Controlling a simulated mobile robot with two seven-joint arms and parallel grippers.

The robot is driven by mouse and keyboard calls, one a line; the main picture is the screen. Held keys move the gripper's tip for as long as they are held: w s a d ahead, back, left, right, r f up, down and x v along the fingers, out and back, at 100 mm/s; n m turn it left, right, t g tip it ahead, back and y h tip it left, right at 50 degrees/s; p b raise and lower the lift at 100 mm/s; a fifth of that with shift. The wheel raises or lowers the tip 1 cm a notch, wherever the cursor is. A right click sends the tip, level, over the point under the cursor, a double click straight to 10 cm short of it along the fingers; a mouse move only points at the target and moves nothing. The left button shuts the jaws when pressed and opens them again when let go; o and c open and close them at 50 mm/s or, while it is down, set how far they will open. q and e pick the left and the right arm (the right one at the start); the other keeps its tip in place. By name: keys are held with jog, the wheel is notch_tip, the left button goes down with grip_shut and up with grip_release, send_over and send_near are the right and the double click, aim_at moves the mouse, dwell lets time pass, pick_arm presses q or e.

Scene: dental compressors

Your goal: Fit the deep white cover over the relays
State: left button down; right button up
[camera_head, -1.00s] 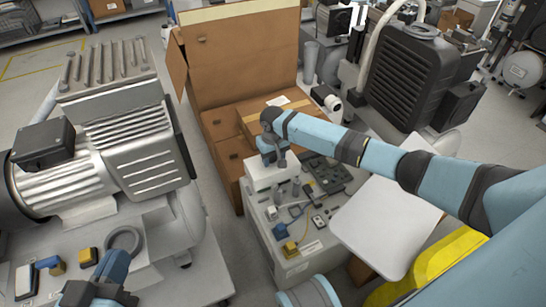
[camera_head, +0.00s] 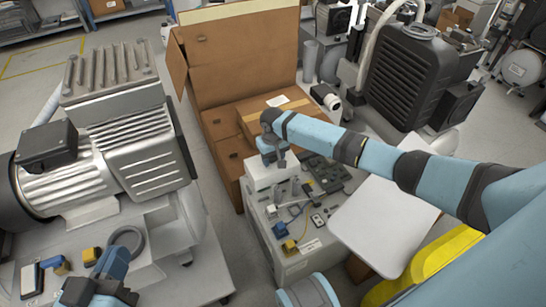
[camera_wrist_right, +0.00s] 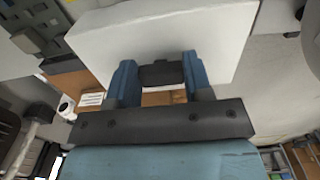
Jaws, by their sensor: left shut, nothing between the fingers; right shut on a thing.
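The deep white cover (camera_head: 266,176) is at the far left end of the grey cabinet top, over or just above it. My right gripper (camera_head: 273,158) is shut on it from above. In the right wrist view the cover (camera_wrist_right: 172,38) fills the upper middle, with the blue fingers (camera_wrist_right: 160,73) closed on a dark grip at its side. I cannot make out the relays; the cover and arm may hide them. I cannot tell whether the cover touches the cabinet top. My left gripper (camera_head: 98,290) is shut and empty at the lower left, above the grey compressor base.
Beside the cover are a dark board (camera_head: 326,173), a blue part (camera_head: 280,230) and a yellow part (camera_head: 290,247). A light panel (camera_head: 385,225) juts out at right. A cardboard box (camera_head: 245,55) stands behind. A large compressor (camera_head: 125,130) fills the left.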

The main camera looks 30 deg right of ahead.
aim_at(273, 164)
jog(key=shift+p, duration=0.6)
jog(key=shift+f, duration=0.3)
jog(key=shift+f+b, duration=0.85)
jog(key=shift+f, duration=1.45)
jog(key=shift+f, duration=0.25)
jog(key=o, duration=1.4)
